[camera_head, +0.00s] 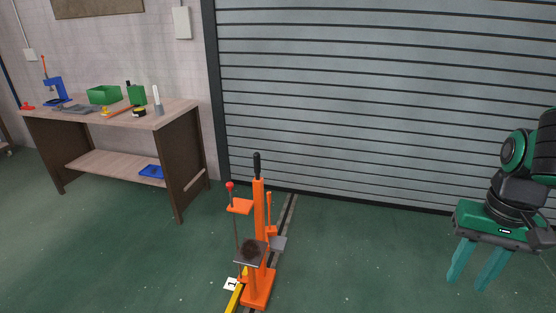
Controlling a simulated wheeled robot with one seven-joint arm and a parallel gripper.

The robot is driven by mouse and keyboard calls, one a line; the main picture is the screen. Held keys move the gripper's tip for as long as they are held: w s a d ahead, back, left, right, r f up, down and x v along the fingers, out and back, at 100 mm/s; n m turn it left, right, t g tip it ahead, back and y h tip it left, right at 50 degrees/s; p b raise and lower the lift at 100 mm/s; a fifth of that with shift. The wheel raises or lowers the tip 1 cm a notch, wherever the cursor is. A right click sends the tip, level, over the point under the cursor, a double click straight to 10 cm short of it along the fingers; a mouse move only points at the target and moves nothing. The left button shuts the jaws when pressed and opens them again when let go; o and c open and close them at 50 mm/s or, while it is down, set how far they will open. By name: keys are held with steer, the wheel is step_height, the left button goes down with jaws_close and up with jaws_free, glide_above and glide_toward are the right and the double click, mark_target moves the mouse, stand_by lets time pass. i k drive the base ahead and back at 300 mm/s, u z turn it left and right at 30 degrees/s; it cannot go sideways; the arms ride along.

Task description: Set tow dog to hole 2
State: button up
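An orange upright stand (259,215) stands on the green floor near the middle, with a black grip (257,165) on top. A thin rod with a red knob (230,186) rises at its left through an orange bracket (239,206). Which part is the tow dog I cannot tell. A white tag marked 1 (231,284) lies at its lower left; no hole 2 is clearly visible. My gripper (475,285) hangs at the right, its two green fingers apart and empty, well away from the stand.
A workbench (175,117) stands at the back left with a green bin (103,95), a blue press (54,88) and small tools. A grey roller shutter (380,100) closes the back. A floor rail (287,217) and a yellow bar (235,299) run by the stand. Floor between stand and gripper is clear.

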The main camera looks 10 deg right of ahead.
mark_target(251, 253)
steer(key=z, duration=0.05)
steer(key=i, duration=1.2)
steer(key=u, duration=0.5)
